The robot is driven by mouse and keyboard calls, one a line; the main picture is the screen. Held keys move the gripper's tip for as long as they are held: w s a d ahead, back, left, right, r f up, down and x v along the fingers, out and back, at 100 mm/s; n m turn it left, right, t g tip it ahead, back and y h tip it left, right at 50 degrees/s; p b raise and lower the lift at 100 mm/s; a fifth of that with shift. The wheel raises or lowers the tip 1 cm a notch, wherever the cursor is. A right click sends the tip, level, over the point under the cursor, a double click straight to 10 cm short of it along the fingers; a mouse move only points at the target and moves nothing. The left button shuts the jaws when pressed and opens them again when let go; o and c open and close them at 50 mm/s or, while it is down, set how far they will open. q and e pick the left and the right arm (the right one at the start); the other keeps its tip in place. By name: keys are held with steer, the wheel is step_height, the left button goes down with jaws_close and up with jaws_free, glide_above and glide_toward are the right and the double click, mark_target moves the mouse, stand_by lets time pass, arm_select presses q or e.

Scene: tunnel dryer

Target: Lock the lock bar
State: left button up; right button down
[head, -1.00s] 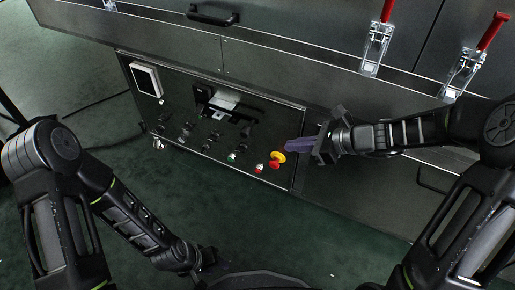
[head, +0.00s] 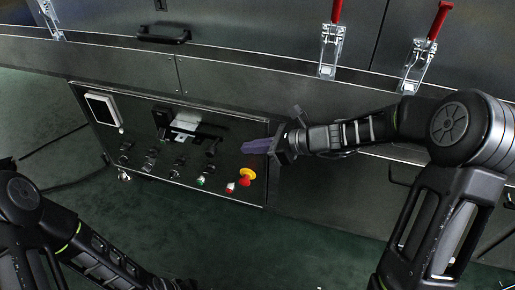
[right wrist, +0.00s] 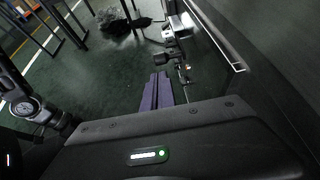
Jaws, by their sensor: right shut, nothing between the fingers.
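The front panel (head: 160,165) of the dryer carries a black bar (head: 206,136) that crosses below a silver-white block (head: 186,122). This looks like the lock bar, but it is small and dark, so I cannot tell its position. My right gripper (head: 245,146) reaches in from the right with purple fingers shut and empty. In the picture its tips lie right of the bar, above the yellow-and-red button, apart from the bar. In the right wrist view the shut fingers (right wrist: 158,75) point along the panel's face. My left arm shows at the lower left; its fingers are out of view.
Red-handled clamps (head: 329,45) (head: 421,57) stand on the ledge above. The yellow-and-red button (head: 246,175), several knobs and a white-framed display (head: 102,108) are on the panel. A black handle (head: 163,33) sits higher. Green floor below is open.

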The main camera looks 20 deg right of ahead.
mark_target(215, 151)
steer(key=b+x, duration=0.3)
steer(key=x, duration=0.6)
steer(key=shift+w+a+f+b, duration=0.15)
steer(key=shift+a+f+b, duration=0.1)
steer(key=shift+b, duration=0.05)
steer(key=shift+w+a, duration=0.1)
steer(key=w+a, duration=0.3)
steer(key=a, duration=0.2)
steer(key=shift+w+a+p, duration=0.25)
steer(key=shift+a+p, duration=0.05)
steer(key=shift+p, duration=0.15)
steer(key=shift+r, duration=0.15)
